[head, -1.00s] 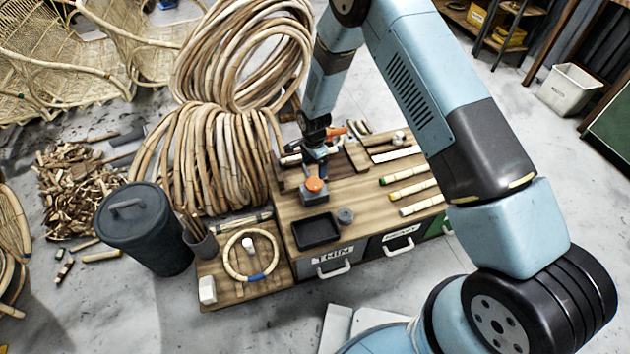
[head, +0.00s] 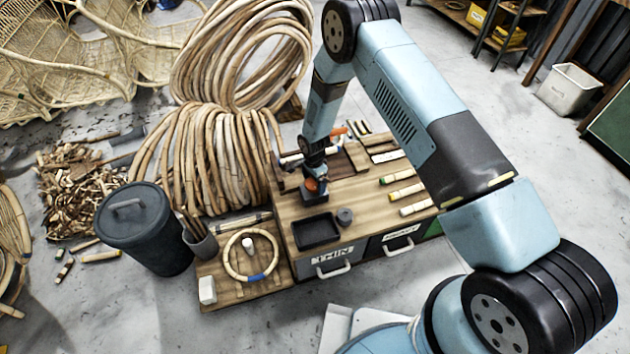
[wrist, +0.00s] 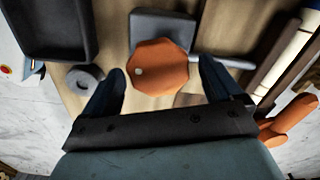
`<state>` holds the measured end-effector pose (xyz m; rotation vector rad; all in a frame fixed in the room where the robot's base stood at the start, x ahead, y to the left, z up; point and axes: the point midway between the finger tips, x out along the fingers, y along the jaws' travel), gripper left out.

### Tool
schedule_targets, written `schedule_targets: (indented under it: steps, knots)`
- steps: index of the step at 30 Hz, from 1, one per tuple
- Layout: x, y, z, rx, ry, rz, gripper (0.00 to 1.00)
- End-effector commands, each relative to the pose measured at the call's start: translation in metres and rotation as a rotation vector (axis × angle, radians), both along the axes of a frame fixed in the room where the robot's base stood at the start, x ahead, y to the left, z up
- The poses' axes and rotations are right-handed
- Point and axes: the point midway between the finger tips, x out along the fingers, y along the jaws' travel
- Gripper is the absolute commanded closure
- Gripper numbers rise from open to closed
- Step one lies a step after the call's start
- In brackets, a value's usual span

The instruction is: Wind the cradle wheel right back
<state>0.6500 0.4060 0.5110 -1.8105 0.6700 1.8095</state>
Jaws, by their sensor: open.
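The orange wheel (wrist: 160,66) is a faceted knob with a pale dot near its left side. It sits by a dark grey block (wrist: 163,24) on the wooden bench top. In the head view the wheel (head: 315,186) is partly hidden by my gripper. My gripper (wrist: 161,70) is open, with one dark finger to the left and one to the right of the wheel. Both fingers look apart from it, though I cannot tell how far down they reach. In the head view my gripper (head: 314,174) is right over the wheel.
A black tray (head: 316,231) and a small grey ring (head: 344,216) lie near the wheel. An orange handle (wrist: 290,120) is to the right in the wrist view. Rattan pieces (head: 406,191) lie on the bench's right side. A large rattan coil (head: 200,160) stands close on the left.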

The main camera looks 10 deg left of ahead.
Motion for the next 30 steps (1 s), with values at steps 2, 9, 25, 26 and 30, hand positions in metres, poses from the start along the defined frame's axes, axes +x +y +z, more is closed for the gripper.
schedule_targets:
  steps: [2,9,25,26,30]
  knots:
    - [0.0000,0.0000,0.0001,0.000,0.000,0.000,0.10]
    - [0.0000,-0.0001,0.0002,0.000,0.000,0.000,0.33]
    - [0.0019,-0.0018,0.0006,0.002,-0.001,0.011,0.64]
    - [0.0020,-0.0017,0.0006,0.002,-0.001,0.017,0.64]
    - [0.0023,-0.0010,0.0006,0.002,-0.002,0.065,0.64]
